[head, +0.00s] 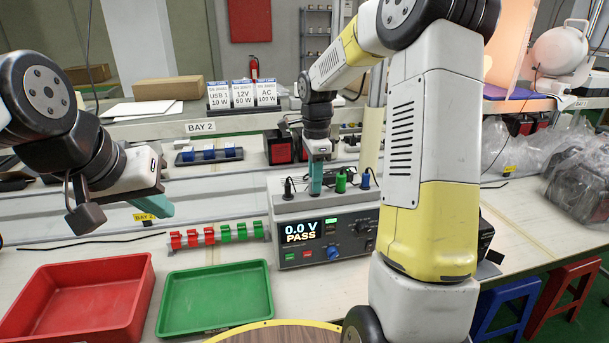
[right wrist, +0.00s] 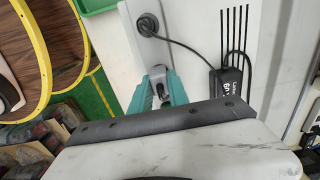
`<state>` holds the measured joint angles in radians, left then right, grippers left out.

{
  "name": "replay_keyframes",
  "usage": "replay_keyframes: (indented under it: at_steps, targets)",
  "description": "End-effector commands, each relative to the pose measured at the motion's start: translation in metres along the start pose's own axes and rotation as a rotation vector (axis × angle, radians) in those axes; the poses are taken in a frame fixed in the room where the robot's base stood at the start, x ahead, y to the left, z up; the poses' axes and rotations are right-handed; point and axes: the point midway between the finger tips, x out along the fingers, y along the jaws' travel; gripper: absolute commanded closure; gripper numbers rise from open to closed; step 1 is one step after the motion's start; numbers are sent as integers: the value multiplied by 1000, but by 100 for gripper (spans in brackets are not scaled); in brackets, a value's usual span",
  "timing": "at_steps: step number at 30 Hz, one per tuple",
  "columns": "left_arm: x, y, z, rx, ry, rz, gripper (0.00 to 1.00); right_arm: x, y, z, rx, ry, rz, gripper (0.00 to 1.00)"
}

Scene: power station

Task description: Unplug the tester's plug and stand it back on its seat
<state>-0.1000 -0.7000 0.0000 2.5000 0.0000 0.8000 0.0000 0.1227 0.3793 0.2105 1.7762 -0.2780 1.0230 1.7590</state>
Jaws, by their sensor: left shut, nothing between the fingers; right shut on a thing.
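The tester (head: 320,257) is a grey-white box on the bench, with a display reading 0.0 V and PASS. My right gripper (head: 316,180) points down at its top and is shut on a small grey and dark piece (right wrist: 159,83), apparently a plug, mostly hidden between the fingers. I cannot tell whether it is still seated. A black plug (head: 288,188) with a cable stands on the tester's top to the left; it also shows in the right wrist view (right wrist: 148,25). A green plug (head: 341,181) and a blue plug (head: 365,179) stand to the right. My left gripper (head: 158,207) is shut and empty, left of the tester.
A rack (head: 216,236) of red and green clips lies left of the tester. A red tray (head: 80,295) and a green tray (head: 215,297) are in front. A black labelled box (right wrist: 227,85) lies behind my right gripper, with the cable running to it. Bagged equipment (head: 580,180) stands far right.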

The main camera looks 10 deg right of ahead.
Motion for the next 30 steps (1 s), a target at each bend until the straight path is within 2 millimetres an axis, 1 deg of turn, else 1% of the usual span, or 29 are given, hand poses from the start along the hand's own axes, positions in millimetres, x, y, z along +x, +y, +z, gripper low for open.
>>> replay_keyframes:
  at_steps: [4,5,6,8,9,17,20,23,30]
  targets:
    - [0,0,0,0,0,0,100,1,0,0,0,0,0,100]
    - [0,0,0,0,0,0,100,1,0,0,0,0,0,77]
    - [0,0,0,0,0,0,100,1,0,0,0,0,0,69]
    - [0,0,0,0,0,0,100,1,0,0,0,0,0,57]
    - [0,0,0,0,0,0,100,1,0,0,0,0,0,54]
    - [0,0,0,0,0,0,100,1,0,0,0,0,0,54]
    - [0,0,0,0,0,0,100,-4,-1,0,0,0,-2,54]
    - [0,0,0,0,0,0,100,-18,-1,0,0,0,-4,54]
    - [0,0,0,0,0,0,100,-59,-1,0,0,0,-4,54]
